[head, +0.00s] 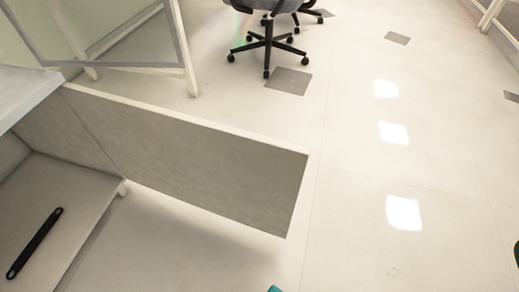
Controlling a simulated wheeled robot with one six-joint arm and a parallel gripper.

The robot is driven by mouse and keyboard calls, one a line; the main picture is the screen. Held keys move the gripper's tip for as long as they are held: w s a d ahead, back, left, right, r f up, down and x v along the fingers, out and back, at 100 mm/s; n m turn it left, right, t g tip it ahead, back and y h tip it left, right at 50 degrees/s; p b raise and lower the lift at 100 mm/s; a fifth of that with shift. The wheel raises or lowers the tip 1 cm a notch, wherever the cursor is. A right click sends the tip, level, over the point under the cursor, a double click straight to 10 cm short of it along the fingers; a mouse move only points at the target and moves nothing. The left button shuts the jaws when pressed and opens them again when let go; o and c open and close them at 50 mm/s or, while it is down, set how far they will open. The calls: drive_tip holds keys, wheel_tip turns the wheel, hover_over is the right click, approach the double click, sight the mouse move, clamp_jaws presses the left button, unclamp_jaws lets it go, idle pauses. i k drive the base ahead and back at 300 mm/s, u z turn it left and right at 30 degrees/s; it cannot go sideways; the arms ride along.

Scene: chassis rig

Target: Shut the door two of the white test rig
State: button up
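The white test rig (25,92) is at the left edge of the head view, cut off by the frame. A long grey panel with a pale top edge (205,168) juts out from it to the right over the floor, like a door standing open. I see no number on it, so I cannot tell if it is door two. Below it at lower left is a pale panel (85,205) with a black bar handle (35,243). My gripper is not recognisable in this view.
An office chair (268,42) stands on the floor at the top. A glass partition with a pale frame (185,62) is behind the panel. The pale floor (400,165) to the right is open. Small teal bits at the bottom and right edges are too cut off to identify.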

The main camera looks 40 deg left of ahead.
sight(254, 180)
drive_tip(key=z, duration=0.3)
drive_tip(key=i, duration=3.4)
drive_tip(key=u, duration=4.5)
